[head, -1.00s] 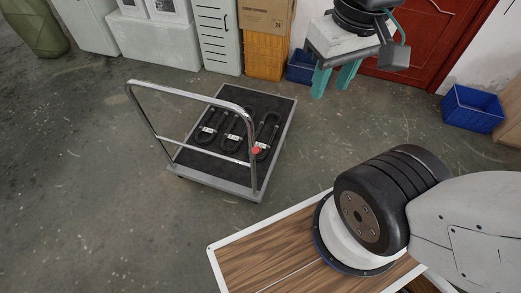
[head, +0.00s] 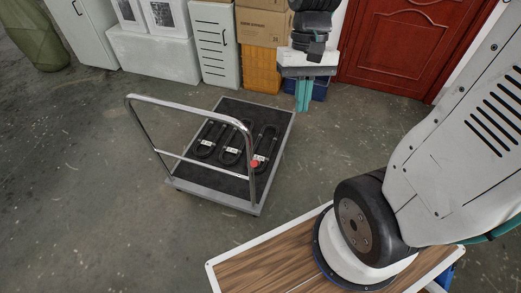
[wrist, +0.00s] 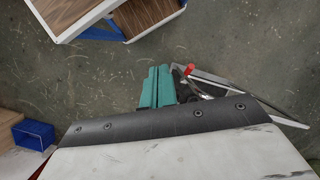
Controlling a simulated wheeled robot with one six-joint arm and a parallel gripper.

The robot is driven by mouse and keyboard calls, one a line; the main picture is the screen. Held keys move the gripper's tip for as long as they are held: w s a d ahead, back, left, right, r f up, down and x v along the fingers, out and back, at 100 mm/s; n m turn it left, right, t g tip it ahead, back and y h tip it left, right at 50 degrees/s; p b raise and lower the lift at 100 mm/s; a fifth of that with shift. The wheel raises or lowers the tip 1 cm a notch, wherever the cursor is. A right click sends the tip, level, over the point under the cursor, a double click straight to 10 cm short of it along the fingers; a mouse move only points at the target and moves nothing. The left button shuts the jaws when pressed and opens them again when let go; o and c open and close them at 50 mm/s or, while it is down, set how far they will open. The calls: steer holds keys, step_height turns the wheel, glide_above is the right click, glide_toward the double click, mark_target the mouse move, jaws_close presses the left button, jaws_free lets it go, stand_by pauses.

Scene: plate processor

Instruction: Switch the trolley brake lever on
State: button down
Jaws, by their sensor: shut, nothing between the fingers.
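The trolley is a grey-edged platform (head: 215,190) with a dark mat and a bent chrome handle (head: 190,104), on the floor at centre left of the head view. A red-tipped lever (head: 254,163) sits by the foot of the handle's right post; its red tip (wrist: 188,70) also shows in the wrist view, right of my fingertips. I cannot tell its set position. My gripper (head: 303,95) has teal fingers and hangs beyond the trolley's right far corner. In the wrist view the fingers (wrist: 157,88) are together and empty, apart from the lever.
Several dark looped items (head: 231,147) with white labels lie on the trolley mat. A wood-topped table with a white edge (head: 262,247) stands in front, below my arm. Cabinets, boxes (head: 262,25) and a red door (head: 400,45) line the back. Floor left of the trolley is clear.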

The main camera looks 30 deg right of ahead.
mark_target(255, 163)
steer(key=w+d+f+m+y, duration=0.2)
steer(key=w+f+m, duration=0.7)
steer(key=w+f, duration=0.6)
step_height(255, 163, down, 2)
steer(key=shift+d+f+y, duration=0.15)
steer(key=shift+d+y, duration=0.1)
steer(key=shift+y, duration=0.35)
steer(key=a+r+x, duration=0.1)
steer(key=x, duration=1.2)
steer(key=shift+s+a+f, duration=0.3)
steer(key=shift+a, duration=0.05)
steer(key=shift+d, duration=0.1)
